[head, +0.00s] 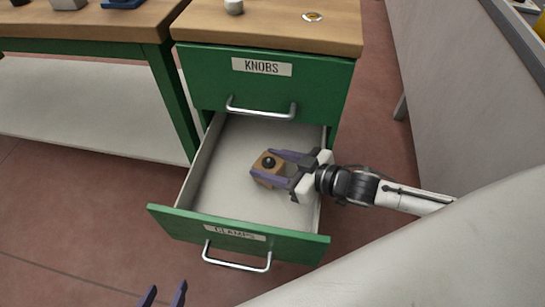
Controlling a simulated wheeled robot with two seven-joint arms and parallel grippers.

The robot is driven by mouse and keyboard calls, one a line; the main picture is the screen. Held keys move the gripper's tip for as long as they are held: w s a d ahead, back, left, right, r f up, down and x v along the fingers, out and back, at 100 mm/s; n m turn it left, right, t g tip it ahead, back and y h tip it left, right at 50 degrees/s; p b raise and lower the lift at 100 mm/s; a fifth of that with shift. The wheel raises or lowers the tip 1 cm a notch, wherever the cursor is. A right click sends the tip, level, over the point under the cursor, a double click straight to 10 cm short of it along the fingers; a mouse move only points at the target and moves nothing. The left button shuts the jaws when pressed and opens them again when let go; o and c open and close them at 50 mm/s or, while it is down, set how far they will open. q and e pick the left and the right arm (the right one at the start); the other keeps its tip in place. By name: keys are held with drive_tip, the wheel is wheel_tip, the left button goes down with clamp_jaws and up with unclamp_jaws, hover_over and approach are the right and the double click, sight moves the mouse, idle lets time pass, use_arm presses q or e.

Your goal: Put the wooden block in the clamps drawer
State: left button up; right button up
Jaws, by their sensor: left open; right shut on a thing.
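The wooden block (260,177), brown with a dark round knob on it, is held between the purple fingers of my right gripper (272,168). That gripper is shut on the block and is over the inside of the open clamps drawer (300,242). I cannot tell whether the block touches the drawer floor. The drawer is green with a light interior, a "CLAMPS" label and a metal handle, and the rest of its visible floor is bare. My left gripper (163,295) is open and empty at the bottom edge, in front of the drawer; only its fingertips show.
A green-framed bench (110,20) stands left. A large grey body (465,90) stands right.

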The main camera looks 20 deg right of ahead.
sight(272, 157)
drive_tip(key=w+d, duration=0.1)
drive_tip(key=w+f+b, duration=0.1)
drive_tip(key=shift+w+d, duration=0.35)
drive_tip(key=shift+d, duration=0.05)
use_arm(q)
drive_tip(key=shift+s+f, duration=0.1)
drive_tip(key=shift+f, duration=0.25)
use_arm(e)
drive_tip(key=shift+f, duration=0.15)
drive_tip(key=o, duration=1.2)
drive_tip(key=shift+c, duration=0.2)
use_arm(q)
drive_tip(key=shift+d, duration=0.1)
use_arm(e)
drive_tip(key=p+v, duration=0.5)
drive_tip(key=v, duration=0.1)
drive_tip(key=shift+r, duration=0.25)
use_arm(q)
drive_tip(key=shift+a+r+p, duration=0.15)
drive_tip(key=shift+r+p, duration=0.1)
drive_tip(key=shift+r, duration=0.65)
drive_tip(key=shift+a+r+p, duration=0.15)
drive_tip(key=shift+r+p, duration=0.05)
drive_tip(key=shift+r, duration=0.65)
use_arm(e)
drive_tip(key=shift+v, duration=0.75)
